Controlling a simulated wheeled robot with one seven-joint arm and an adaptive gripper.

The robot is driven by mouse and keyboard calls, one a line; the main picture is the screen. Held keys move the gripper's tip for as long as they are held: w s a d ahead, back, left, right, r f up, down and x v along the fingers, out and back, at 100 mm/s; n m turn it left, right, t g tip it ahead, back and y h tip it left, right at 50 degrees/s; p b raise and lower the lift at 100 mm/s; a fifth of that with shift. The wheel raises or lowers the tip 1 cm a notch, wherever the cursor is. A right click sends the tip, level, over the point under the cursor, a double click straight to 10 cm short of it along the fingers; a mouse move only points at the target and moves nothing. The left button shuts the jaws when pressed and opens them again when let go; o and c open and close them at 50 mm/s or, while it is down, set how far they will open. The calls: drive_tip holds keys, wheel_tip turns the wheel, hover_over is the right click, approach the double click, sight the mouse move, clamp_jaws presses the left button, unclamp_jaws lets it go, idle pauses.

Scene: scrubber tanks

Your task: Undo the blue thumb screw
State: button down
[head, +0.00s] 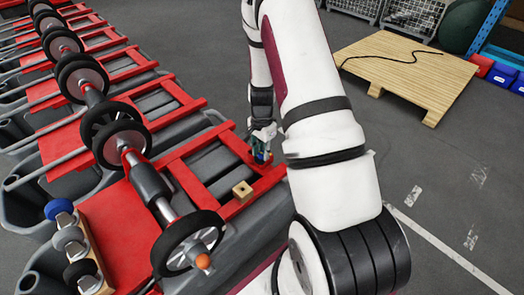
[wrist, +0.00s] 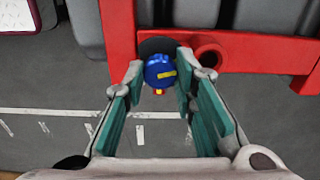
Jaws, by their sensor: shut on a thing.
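The blue thumb screw (wrist: 159,69) has a yellow mark on its face and sits at a dark round disc (wrist: 157,46) on a red frame (wrist: 120,35). My gripper (wrist: 159,76) is shut on the screw, with one fingertip on each side of it. A small red and yellow piece (wrist: 158,91) shows just below the screw. In the head view my gripper (head: 262,150) points down at the right end of the red frame (head: 232,140), and the screw there is mostly hidden by the fingers.
A red round socket (wrist: 208,53) is just right of the screw. A wooden block with a hole (head: 242,191) sits on the frame nearby. A wooden rack (head: 98,245) holds blue, grey and black knobs at lower left. A roller shaft (head: 150,185) runs left of my gripper.

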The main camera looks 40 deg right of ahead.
drive_tip(key=n, duration=0.4)
drive_tip(key=shift+n, duration=0.3)
drive_tip(key=n, duration=0.4)
drive_tip(key=shift+s+n, duration=0.1)
drive_tip(key=shift+n, duration=0.2)
drive_tip(key=n+p, duration=0.1)
drive_tip(key=n, duration=0.2)
drive_tip(key=shift+n, duration=0.3)
drive_tip(key=n+p, duration=0.1)
drive_tip(key=n, duration=0.3)
drive_tip(key=shift+n, duration=0.3)
drive_tip(key=n+p, duration=0.1)
drive_tip(key=n, duration=0.2)
drive_tip(key=shift+n, duration=0.3)
drive_tip(key=n+p, duration=0.1)
drive_tip(key=n, duration=0.3)
drive_tip(key=shift+s+n+p, duration=0.1)
drive_tip(key=shift+n+p, duration=0.2)
drive_tip(key=shift+p, duration=0.1)
drive_tip(key=n+p, duration=0.1)
drive_tip(key=n, duration=0.3)
drive_tip(key=shift+f, duration=0.1)
drive_tip(key=shift+n+p, duration=0.65)
drive_tip(key=shift+n, duration=0.85)
drive_tip(key=shift+d, duration=0.1)
